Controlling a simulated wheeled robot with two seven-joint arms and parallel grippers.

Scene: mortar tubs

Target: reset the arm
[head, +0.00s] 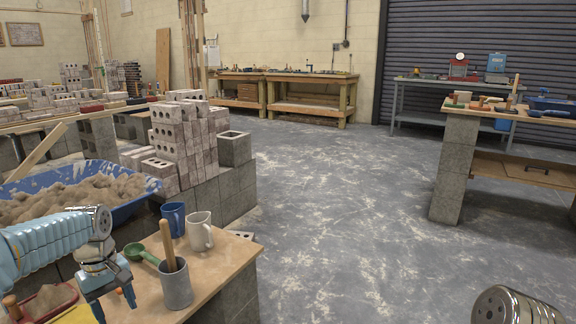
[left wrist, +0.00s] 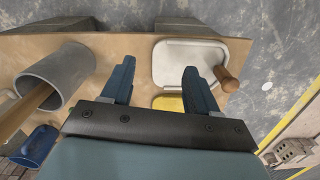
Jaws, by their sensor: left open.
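My left arm comes in from the left in the head view, with its blue left gripper (head: 115,303) over the near wooden table (head: 222,272). In the left wrist view the two fingers of this gripper (left wrist: 158,80) stand wide apart with nothing between them. The gripper is left of a grey cup (head: 177,288) with a wooden handle standing in it; the cup also shows in the left wrist view (left wrist: 75,65). My right gripper is not in view.
A blue mug (head: 172,219), a white mug (head: 199,236) and a green scoop (head: 138,254) sit on the table. A blue tub (head: 130,208) of mortar stands behind my left arm. Stacked bricks (head: 172,145) rise beyond. The grey floor (head: 350,215) is open at centre.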

